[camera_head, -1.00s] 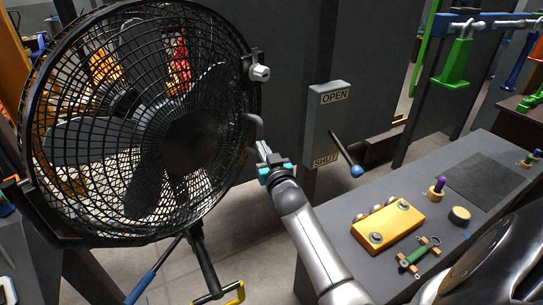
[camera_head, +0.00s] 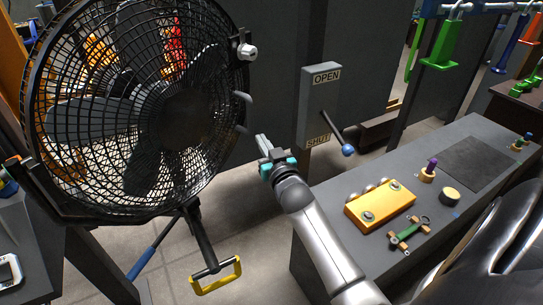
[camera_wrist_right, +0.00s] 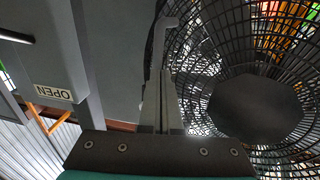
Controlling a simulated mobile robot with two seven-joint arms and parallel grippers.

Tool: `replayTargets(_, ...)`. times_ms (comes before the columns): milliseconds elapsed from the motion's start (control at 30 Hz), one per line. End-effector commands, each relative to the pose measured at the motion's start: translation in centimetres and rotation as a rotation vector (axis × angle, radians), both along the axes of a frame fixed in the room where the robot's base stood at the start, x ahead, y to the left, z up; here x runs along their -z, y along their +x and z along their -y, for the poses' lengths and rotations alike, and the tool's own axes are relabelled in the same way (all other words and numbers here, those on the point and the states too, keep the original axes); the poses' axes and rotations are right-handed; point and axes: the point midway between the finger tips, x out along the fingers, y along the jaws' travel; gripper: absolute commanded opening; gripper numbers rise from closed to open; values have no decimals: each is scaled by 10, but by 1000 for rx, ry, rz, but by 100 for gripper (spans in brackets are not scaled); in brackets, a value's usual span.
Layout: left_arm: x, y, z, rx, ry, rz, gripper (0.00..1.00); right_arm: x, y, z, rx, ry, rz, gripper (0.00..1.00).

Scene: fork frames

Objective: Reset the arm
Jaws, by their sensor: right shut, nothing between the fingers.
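My right gripper (camera_head: 264,147) is in the middle of the head view, between the big fan and the lever box. Its grey fingers are together and hold nothing. In the right wrist view the shut fingers (camera_wrist_right: 162,85) point up the picture, with the fan's grille to their right. The large black fan (camera_head: 150,105) fills the left of the head view; it also shows in the right wrist view (camera_wrist_right: 215,60). The gripper looks apart from the fan and the lever box. My left gripper is not in view.
A grey box (camera_head: 318,100) marked OPEN and SHUT has a blue-tipped lever (camera_head: 347,150), pointing down. A grey bench (camera_head: 330,200) at right carries a yellow block (camera_head: 381,205), a green-handled piece (camera_head: 408,234) and small knobs. A yellow handle (camera_head: 217,277) sits low, below the fan.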

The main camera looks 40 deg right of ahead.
Motion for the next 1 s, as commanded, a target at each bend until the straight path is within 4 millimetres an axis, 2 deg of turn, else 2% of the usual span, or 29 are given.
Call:
replayTargets(100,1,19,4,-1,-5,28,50,1,-20,-7,-1,2,-1,0)
replayTargets(200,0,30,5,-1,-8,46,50,1,-33,-10,0,1,-1,0)
replayTargets(433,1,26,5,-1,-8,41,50,0,-51,-16,1,0,0,0)
replayTargets(733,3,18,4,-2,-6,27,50,4,-53,-17,-1,2,-7,0)
replayTargets(767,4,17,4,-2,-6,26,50,9,-53,-18,-2,3,-15,0)
replayTargets(867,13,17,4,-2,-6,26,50,44,-54,-24,-14,16,-70,0)
replayTargets(967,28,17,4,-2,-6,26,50,107,-58,-36,-36,33,-173,0)
replayTargets(1000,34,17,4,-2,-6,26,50,137,-63,-42,-46,41,-222,0)
